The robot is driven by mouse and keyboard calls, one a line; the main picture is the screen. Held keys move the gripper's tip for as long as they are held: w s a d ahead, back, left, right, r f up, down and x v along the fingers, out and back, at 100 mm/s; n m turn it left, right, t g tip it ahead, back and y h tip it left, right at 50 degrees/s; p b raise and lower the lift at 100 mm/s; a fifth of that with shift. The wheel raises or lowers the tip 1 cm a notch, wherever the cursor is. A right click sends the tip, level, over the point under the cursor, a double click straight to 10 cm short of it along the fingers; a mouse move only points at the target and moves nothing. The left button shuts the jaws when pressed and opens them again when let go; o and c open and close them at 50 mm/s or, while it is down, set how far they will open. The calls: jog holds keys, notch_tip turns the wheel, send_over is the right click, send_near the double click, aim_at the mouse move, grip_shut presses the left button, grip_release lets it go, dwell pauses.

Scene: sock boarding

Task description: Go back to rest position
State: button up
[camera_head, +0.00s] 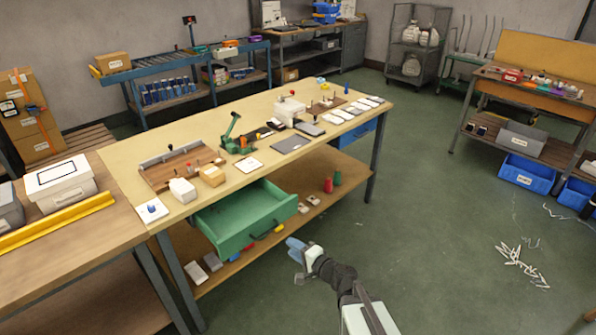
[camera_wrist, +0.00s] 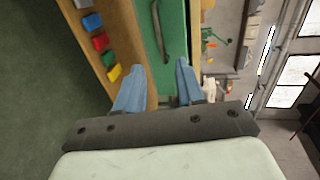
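My gripper (camera_head: 297,251) is in front of the workbench, to the right of the pulled-out green drawer (camera_head: 245,228). In the wrist view, the blue fingers of my gripper (camera_wrist: 160,84) stand apart with nothing between them, so it is open and empty. Beyond the fingers, the green drawer front (camera_wrist: 172,40) and its dark handle (camera_wrist: 161,30) show sideways. My gripper appears clear of the drawer and the bench.
The long workbench (camera_head: 262,99) carries several small tools, boxes and cards. Its lower shelf (camera_wrist: 130,50) holds several coloured blocks. A wooden table (camera_head: 120,205) stands at left. Open green floor (camera_head: 420,200) lies to the right, with white pieces (camera_head: 520,262) scattered there.

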jog(key=s+f+n+g+h, duration=0.3)
jog(key=s+f+n+g, duration=0.3)
jog(key=s+f+g, duration=0.55)
jog(key=s+d+f+n+g+h, duration=0.1)
jog(key=s+d+f+g+h, duration=0.1)
jog(key=s+d+f, duration=0.4)
jog(key=s+d+f+n+g+h, duration=0.1)
jog(key=s+d+f, duration=0.5)
jog(key=s, duration=0.7)
jog(key=s+d+f+n+g+h, duration=0.1)
jog(key=s+d+f+g+h, duration=0.2)
jog(key=s, duration=0.7)
jog(key=d+f+h, duration=0.2)
jog(key=d+f, duration=0.2)
jog(key=f, duration=0.1)
jog(key=shift+f, duration=0.15)
